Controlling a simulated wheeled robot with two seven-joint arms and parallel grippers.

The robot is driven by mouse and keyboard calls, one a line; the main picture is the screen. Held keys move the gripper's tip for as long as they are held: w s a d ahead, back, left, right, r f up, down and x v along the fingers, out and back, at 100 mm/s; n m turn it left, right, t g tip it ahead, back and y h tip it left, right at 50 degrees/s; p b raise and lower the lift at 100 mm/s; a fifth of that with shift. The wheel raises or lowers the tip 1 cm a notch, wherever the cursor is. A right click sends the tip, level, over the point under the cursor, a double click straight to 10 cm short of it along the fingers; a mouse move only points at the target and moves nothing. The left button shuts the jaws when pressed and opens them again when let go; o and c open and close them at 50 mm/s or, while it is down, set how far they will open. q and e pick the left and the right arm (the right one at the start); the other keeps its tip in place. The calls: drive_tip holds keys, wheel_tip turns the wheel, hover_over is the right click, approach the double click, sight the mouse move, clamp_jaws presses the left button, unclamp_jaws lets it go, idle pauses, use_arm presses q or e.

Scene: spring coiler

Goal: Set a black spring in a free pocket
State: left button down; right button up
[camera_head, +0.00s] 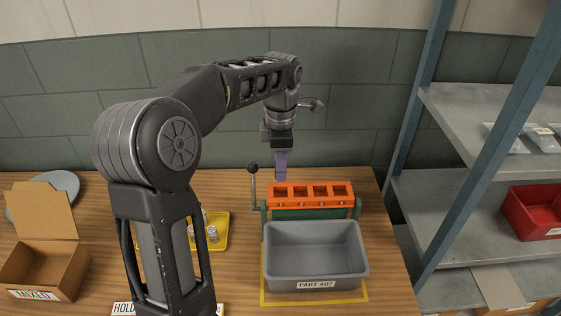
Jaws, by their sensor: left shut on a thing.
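My left gripper (281,161) hangs fingers down above the orange block's back left part, apart from it. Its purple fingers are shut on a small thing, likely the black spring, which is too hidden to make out. The orange block (310,205) has several square pockets in a row. Their insides look dark and I see no spring standing in them, but their floors are hard to see. Several pale, silvery springs (212,234) stand in a yellow tray (224,229), partly behind my left arm. My right gripper is not in view.
A grey bin (315,285) marked PART 407 stands right in front of the block. A lever with a ball knob (253,168) rises at the block's left. An open cardboard box (40,270) marked MIXED is at left. A shelf rack (470,190) borders the table's right.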

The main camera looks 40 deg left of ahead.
sight(280, 187)
use_arm(q)
drive_tip(key=shift+f, duration=0.8)
drive_tip(key=shift+f+b, duration=0.45)
drive_tip(key=shift+f, duration=1.1)
drive_tip(key=shift+f+b, duration=0.6)
drive_tip(key=shift+f, duration=0.2)
drive_tip(key=shift+s+f, duration=0.1)
drive_tip(key=shift+f, duration=0.05)
drive_tip(key=shift+s+d+f, duration=0.1)
drive_tip(key=shift+f, duration=0.05)
drive_tip(key=c, duration=1.1)
unclamp_jaws()
drive_tip(key=shift+f, duration=0.15)
drive_tip(key=r, duration=0.6)
drive_tip(key=r+b, duration=0.1)
drive_tip(key=r, duration=0.2)
drive_tip(key=shift+w+a, duration=0.2)
drive_tip(key=shift+w, duration=0.05)
